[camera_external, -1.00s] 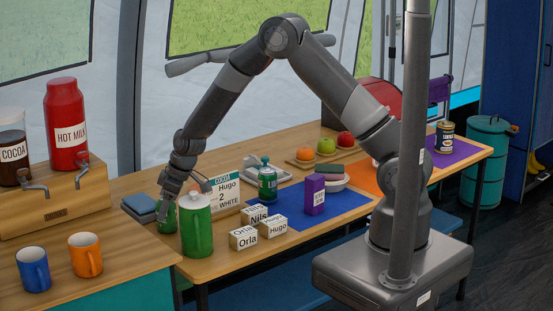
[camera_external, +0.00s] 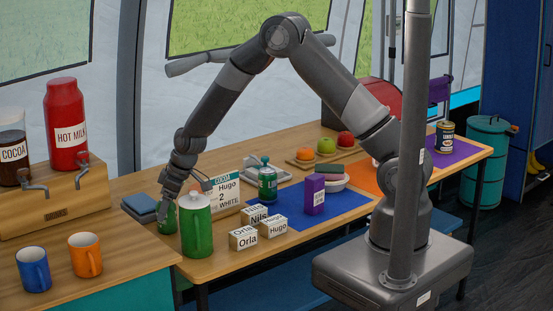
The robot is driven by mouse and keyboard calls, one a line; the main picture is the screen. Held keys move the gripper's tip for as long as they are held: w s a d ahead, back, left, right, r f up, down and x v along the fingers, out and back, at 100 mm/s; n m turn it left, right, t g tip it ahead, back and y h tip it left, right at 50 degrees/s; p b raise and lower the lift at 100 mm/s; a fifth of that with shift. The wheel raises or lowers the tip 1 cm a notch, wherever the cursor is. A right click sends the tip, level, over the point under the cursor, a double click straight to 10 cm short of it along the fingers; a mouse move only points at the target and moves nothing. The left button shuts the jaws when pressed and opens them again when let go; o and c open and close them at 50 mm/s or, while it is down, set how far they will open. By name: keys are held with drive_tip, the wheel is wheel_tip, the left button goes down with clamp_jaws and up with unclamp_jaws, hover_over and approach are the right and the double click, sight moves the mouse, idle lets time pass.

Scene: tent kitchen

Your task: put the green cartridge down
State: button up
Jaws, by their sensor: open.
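A green cylinder (camera_external: 167,222), which looks like the green cartridge, stands on the wooden table at its left end, directly under my gripper. The larger green canister with a white lid stands in front of it on the right and partly hides it. My gripper (camera_external: 167,204) points down at the cylinder's top and is open. The fingers are small and dark here, so I cannot tell whether they still touch it. The cylinder appears upright.
Mugs (camera_external: 85,254) stand on the left counter.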

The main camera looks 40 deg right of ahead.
drive_tip(key=v, duration=1.1)
drive_tip(key=shift+r, duration=0.25)
drive_tip(key=shift+s+d, duration=0.1)
drive_tip(key=s+d+r+m+t+h, duration=0.1)
drive_tip(key=s+d+r+m, duration=0.1)
drive_tip(key=s+d+r, duration=0.45)
drive_tip(key=s+d+r+m, duration=0.2)
drive_tip(key=s+d+r, duration=0.1)
drive_tip(key=d+r, duration=0.65)
drive_tip(key=s+d+r+m+h, duration=0.1)
drive_tip(key=s+d+r+m, duration=0.1)
drive_tip(key=s+d, duration=0.4)
drive_tip(key=s+d+r+m+t+h, duration=0.1)
drive_tip(key=s+d+r+m, duration=0.2)
drive_tip(key=s, duration=1)
drive_tip(key=d, duration=0.3)
drive_tip(key=shift+s, duration=0.4)
